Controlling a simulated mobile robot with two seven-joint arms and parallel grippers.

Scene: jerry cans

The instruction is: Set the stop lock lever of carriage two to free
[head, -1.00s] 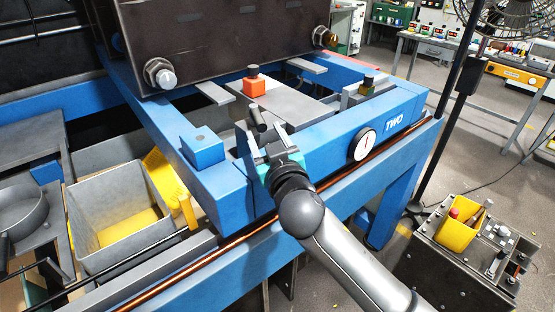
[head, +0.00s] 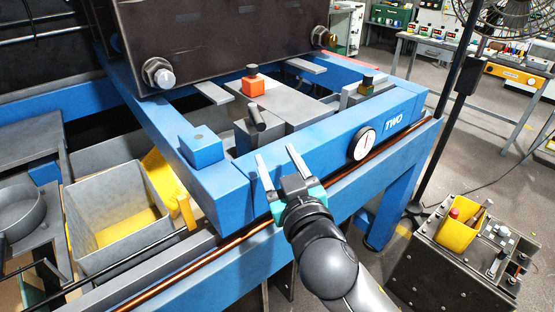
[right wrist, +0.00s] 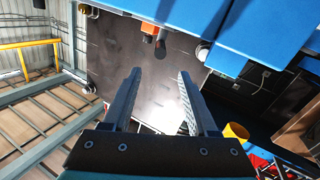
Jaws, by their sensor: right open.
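Carriage two is the blue frame (head: 318,148) marked "TWO" in the head view. A short dark lever (head: 256,118) with a round bar end stands tilted on a grey block inside its front left corner. I take this as the stop lock lever; I see no markings for its positions. My right gripper (head: 277,153) is open and empty. Its fingers point toward the lever over the blue front beam, apart from the lever. In the right wrist view, nothing is between the open fingers (right wrist: 158,88). My left gripper is not in view.
An orange block (head: 253,86) with a dark knob sits behind the lever. A round dial (head: 364,144) is on the front beam. A blue block (head: 202,146) stands left of the lever. A large dark box (head: 225,40) closes off the back. A copper-coloured rod runs along the front.

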